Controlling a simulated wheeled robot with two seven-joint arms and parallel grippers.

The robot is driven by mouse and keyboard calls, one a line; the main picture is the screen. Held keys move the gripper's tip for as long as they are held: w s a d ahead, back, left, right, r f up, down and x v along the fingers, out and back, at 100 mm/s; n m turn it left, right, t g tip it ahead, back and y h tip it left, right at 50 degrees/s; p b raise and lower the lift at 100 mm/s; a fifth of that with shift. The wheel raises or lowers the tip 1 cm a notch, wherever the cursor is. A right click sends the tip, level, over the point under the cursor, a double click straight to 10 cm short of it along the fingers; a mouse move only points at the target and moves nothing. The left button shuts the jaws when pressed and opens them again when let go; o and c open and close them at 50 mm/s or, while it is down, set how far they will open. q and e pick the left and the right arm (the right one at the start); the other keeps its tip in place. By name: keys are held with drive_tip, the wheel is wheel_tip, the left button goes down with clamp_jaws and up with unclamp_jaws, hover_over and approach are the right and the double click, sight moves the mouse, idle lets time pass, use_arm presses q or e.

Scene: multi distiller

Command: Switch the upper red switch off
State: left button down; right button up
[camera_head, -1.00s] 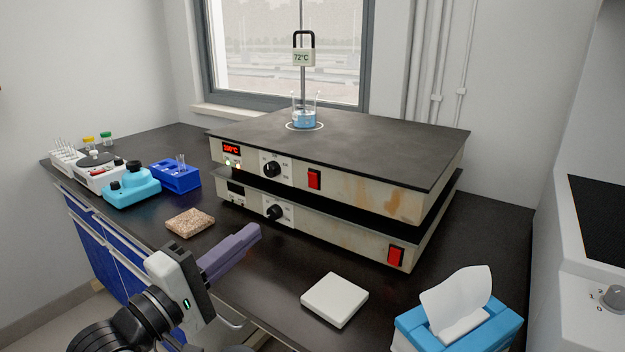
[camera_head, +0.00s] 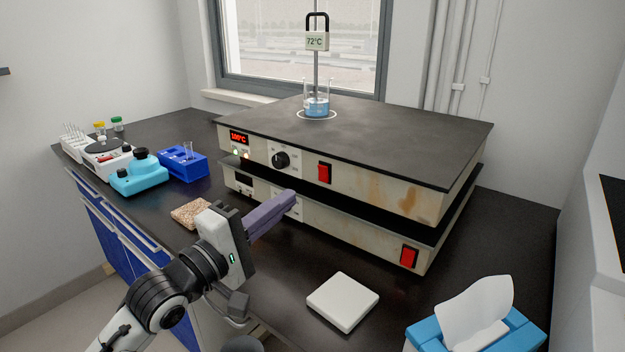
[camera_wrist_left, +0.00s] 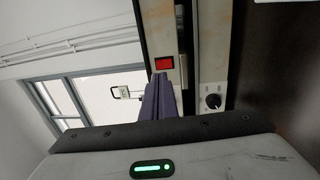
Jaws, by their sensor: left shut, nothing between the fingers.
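The upper red switch (camera_head: 324,173) is on the front of the upper hot plate (camera_head: 375,190), right of its black knob (camera_head: 280,160). The red display (camera_head: 239,138) on that panel is lit. My left gripper (camera_head: 288,199) is shut and empty, with its purple fingers in front of the lower unit's panel, below and left of the upper switch. They look apart from the switch. In the left wrist view, the fingertips (camera_wrist_left: 161,78) appear just beside the red switch (camera_wrist_left: 164,63). My right gripper is out of view.
The lower unit has its own red switch (camera_head: 409,256); its knob (camera_wrist_left: 213,101) shows in the left wrist view. A beaker of blue liquid (camera_head: 317,107) stands on top. A white pad (camera_head: 343,302) and tissue box (camera_head: 430,335) lie in front.

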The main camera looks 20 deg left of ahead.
sight(324, 170)
use_arm(q)
drive_tip(key=x, duration=0.9)
drive_tip(key=shift+r, duration=0.1)
